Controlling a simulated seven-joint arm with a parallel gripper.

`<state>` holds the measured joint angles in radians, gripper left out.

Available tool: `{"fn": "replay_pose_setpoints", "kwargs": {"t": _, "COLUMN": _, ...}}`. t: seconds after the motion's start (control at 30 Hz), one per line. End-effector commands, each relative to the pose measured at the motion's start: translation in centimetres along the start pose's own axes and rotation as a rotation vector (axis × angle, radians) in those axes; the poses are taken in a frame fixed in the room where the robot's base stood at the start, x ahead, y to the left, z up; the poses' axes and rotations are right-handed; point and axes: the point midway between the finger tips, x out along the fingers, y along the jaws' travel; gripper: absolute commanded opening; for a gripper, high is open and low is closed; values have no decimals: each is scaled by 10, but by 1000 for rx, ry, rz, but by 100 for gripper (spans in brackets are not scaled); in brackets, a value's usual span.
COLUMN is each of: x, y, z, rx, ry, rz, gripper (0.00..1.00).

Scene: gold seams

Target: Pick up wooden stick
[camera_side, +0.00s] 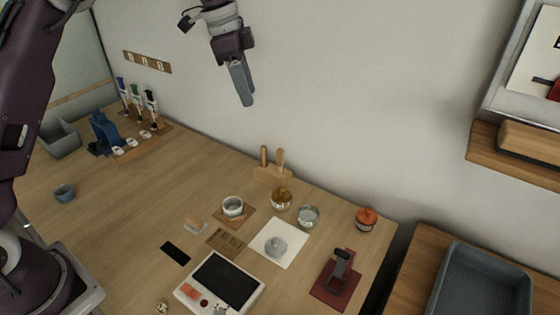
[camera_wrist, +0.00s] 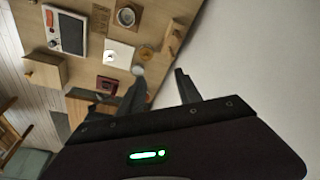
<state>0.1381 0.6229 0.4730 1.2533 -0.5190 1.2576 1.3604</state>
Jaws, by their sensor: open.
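Two upright wooden sticks, one darker (camera_side: 264,155) and one lighter (camera_side: 280,159), stand in a small wooden holder (camera_side: 270,174) against the back wall. In the wrist view the holder (camera_wrist: 172,44) shows small near the table edge, too small to tell the sticks apart clearly. My gripper (camera_side: 246,100) hangs high above the table, in front of the wall and well above the holder. In the wrist view my gripper (camera_wrist: 158,78) has its two fingers apart with nothing between them.
A gold-toned glass bowl (camera_side: 281,199), a clear glass bowl (camera_side: 308,216) and a white cup (camera_side: 233,206) stand in front of the holder. An orange-topped jar (camera_side: 366,219) is to the right. A screen device (camera_side: 220,283) lies nearer. The air around my gripper is clear.

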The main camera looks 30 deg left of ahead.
Motion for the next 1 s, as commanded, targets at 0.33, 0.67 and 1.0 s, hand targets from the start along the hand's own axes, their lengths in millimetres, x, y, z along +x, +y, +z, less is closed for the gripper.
{"fn": "replay_pose_setpoints", "kwargs": {"t": 0.33, "x": 154, "y": -32, "z": -25, "rx": 585, "ry": -115, "rz": 121, "gripper": 41}}
{"fn": "replay_pose_setpoints", "kwargs": {"t": 0.67, "x": 208, "y": -34, "z": -23, "rx": 594, "ry": -118, "rz": 123, "gripper": 41}}
{"fn": "replay_pose_setpoints", "kwargs": {"t": 1.0, "x": 224, "y": -32, "z": -21, "rx": 592, "ry": -114, "rz": 121, "gripper": 41}}
